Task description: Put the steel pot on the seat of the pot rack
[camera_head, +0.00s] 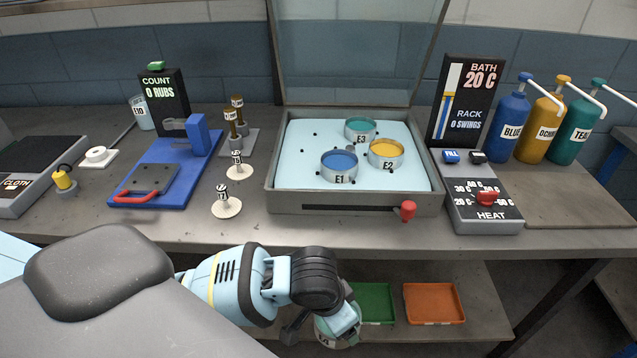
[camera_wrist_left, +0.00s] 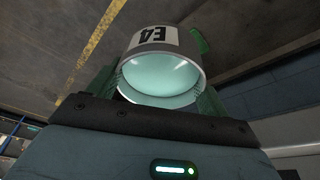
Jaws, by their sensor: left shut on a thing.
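My left gripper (camera_head: 338,322) is low in front of the table's front edge, over the lower shelf. It is shut on a steel pot (camera_head: 326,338), mostly hidden behind the gripper in the head view. In the left wrist view the pot (camera_wrist_left: 160,38), labelled E4, sits between the green fingers, with pale teal inside. On the table, the open bath (camera_head: 278,190) holds pots E1 (camera_head: 340,178), E2 (camera_head: 388,164) and E3 (camera_head: 360,138). Small dark pegs show between them; the rack's free seat is not clearly distinguishable. My right gripper is not in view.
The bath's clear lid (camera_head: 355,50) stands raised behind it. A red knob (camera_head: 407,211) sticks out at its front right. The heat control box (camera_head: 485,212) stands right of it; stamp-like weights (camera_head: 226,205) stand left. Green (camera_head: 377,300) and orange (camera_head: 435,303) trays lie on the shelf below.

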